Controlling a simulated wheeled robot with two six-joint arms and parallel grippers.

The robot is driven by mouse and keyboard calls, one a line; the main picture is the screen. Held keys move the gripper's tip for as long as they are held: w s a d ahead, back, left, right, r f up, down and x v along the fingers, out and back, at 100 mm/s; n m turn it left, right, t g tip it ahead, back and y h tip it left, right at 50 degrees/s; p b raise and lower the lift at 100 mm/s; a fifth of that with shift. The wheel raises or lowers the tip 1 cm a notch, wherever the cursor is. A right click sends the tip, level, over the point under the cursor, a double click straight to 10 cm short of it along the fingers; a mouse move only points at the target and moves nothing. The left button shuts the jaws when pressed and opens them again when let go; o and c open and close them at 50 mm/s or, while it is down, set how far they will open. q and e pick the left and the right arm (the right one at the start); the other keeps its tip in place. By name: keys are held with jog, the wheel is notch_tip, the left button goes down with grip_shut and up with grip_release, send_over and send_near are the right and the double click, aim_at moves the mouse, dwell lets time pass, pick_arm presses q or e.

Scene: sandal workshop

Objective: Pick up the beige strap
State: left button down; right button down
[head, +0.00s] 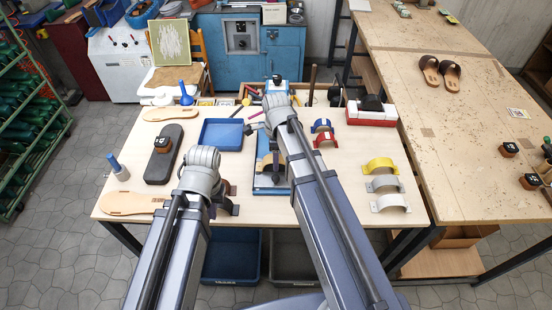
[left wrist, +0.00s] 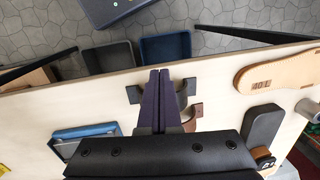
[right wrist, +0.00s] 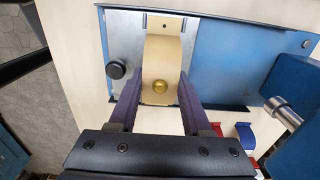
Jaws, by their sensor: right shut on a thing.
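The beige strap (right wrist: 163,55) is an arched band with a round gold stud, seen in the right wrist view on the grey plate of a blue fixture (right wrist: 225,60). In the head view the strap (head: 264,164) shows partly beside my right arm. My right gripper (right wrist: 160,78) has a finger on each side of the strap and is shut on it. The strap still appears at the plate. My left gripper (left wrist: 160,74) is shut and empty, its fingers together above a dark strap (left wrist: 134,94) and a brown strap (left wrist: 193,112) near the table's front edge.
Yellow (head: 380,165), grey (head: 384,184) and white (head: 390,203) straps stand at the table's right. Red (head: 326,140) and blue (head: 322,125) straps stand nearer the fixture. A blue tray (head: 222,134), dark block (head: 164,155) and wooden soles (head: 132,204) lie at left.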

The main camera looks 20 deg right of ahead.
notch_tip(320, 180, up, 17)
jog(key=p, duration=1.7)
jog(key=shift+r, duration=0.2)
